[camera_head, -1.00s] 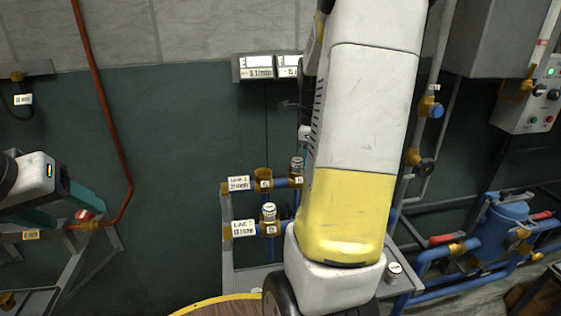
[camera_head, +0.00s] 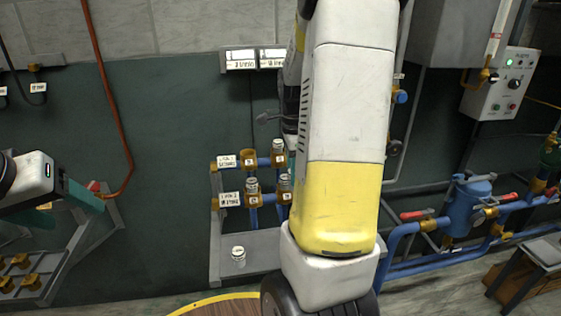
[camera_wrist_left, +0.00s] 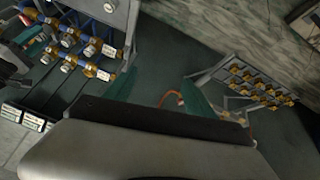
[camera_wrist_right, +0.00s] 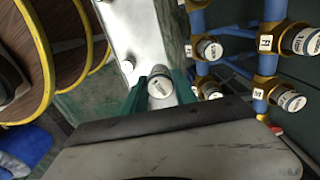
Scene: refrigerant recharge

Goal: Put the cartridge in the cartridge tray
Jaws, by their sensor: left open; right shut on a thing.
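A white-capped cartridge (camera_wrist_right: 160,86) is held between the teal fingers of my right gripper (camera_wrist_right: 159,92) in the right wrist view. I cannot tell whether this is the cartridge tray. My left gripper (camera_head: 80,190) is open and empty at the left, also in the left wrist view (camera_wrist_left: 158,90).
Several capped cartridges (camera_head: 252,186) stand in the manifold's brass sockets; one upper-left socket (camera_head: 249,158) looks empty. A grey rack with brass holders (camera_head: 20,278) is at lower left. A round wooden table (camera_head: 225,306) is in front. Blue piping (camera_head: 415,236) fills the right.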

